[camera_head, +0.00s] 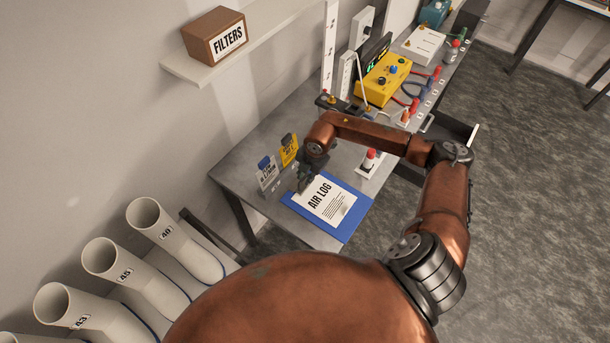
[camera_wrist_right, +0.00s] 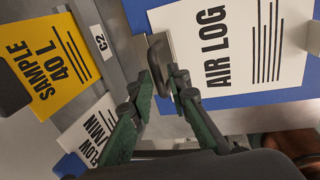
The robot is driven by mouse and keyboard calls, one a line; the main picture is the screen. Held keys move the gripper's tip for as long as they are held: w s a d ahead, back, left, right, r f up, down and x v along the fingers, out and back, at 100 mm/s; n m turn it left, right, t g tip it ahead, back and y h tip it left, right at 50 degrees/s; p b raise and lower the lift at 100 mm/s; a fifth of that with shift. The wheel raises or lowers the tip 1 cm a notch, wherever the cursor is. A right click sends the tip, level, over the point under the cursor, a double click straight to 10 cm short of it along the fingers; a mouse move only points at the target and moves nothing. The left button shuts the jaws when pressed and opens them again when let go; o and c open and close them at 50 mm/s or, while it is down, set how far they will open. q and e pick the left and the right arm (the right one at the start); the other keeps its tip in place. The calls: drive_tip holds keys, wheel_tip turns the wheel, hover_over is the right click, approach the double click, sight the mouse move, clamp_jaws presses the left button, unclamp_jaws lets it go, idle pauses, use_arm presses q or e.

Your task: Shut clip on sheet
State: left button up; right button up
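The white AIR LOG sheet (camera_head: 330,203) lies on a blue clipboard (camera_head: 352,222) at the near end of the grey bench. The sheet also shows in the wrist view (camera_wrist_right: 225,50). The metal clip (camera_wrist_right: 160,46) is at the board's edge by the sheet's heading, its dark lever between my fingertips. My right gripper (camera_head: 305,183) is over this edge. In the wrist view my right gripper (camera_wrist_right: 160,78) has its green-padded fingers apart, one on each side of the lever. I cannot tell whether they touch it. My left gripper is not in view.
A yellow SAMPLE card (camera_head: 289,150) and a white FLOW card (camera_head: 267,174) stand beside the clipboard. A shelf (camera_head: 205,68) holds the FILTERS box (camera_head: 214,36).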

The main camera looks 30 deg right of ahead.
drive_tip(key=shift+o, duration=1)
drive_tip(key=shift+r, duration=0.1)
drive_tip(key=shift+r, duration=0.15)
wheel_tip(320, 180, up, 12)
drive_tip(key=s, duration=0.2)
drive_tip(key=shift+d+f, duration=0.25)
drive_tip(key=shift+d, duration=0.2)
drive_tip(key=shift+s, duration=0.15)
